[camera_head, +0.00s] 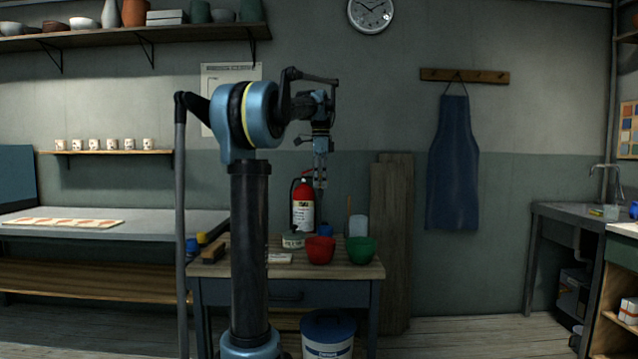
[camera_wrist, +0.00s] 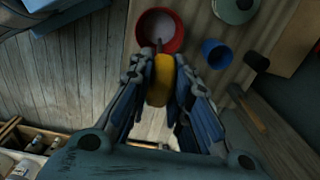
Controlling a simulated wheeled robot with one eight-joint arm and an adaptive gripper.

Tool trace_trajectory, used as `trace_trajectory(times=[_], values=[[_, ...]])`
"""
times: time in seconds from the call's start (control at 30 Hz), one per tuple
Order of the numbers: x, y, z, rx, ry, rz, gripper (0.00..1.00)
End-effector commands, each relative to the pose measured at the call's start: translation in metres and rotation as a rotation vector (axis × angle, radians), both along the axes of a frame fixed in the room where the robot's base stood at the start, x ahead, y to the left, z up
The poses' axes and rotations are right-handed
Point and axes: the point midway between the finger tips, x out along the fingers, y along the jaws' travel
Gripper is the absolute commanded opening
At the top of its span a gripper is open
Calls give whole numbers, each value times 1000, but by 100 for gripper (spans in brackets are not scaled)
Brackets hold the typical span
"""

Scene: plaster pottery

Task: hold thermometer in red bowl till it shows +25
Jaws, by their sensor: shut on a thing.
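My gripper (camera_wrist: 160,85) is shut on a thermometer with a yellow body (camera_wrist: 160,82). A thin dark tip points from it toward the red bowl (camera_wrist: 142,35), which holds something pale. In the head view the red bowl (camera_head: 320,252) stands on the small wooden table, and my gripper (camera_head: 320,182) is above it, pointing down. The thermometer is too small to make out clearly in the head view. Its scale or display does not show, so no reading is visible. I cannot tell whether its tip touches the contents of the bowl.
A green bowl (camera_head: 362,252) stands right of the red bowl. A blue cup (camera_wrist: 214,52) and a round pale tin (camera_wrist: 234,8) are close by. A red fire extinguisher (camera_head: 303,205) is behind. A bucket (camera_head: 328,335) stands below.

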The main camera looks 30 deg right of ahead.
Motion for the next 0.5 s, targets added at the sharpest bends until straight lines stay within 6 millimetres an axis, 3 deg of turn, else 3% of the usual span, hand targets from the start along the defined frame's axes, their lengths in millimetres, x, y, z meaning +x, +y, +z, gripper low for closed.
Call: trace_trajectory(times=[0.5], values=[[-1, -1, -27, 0, 0, -2, 0]])
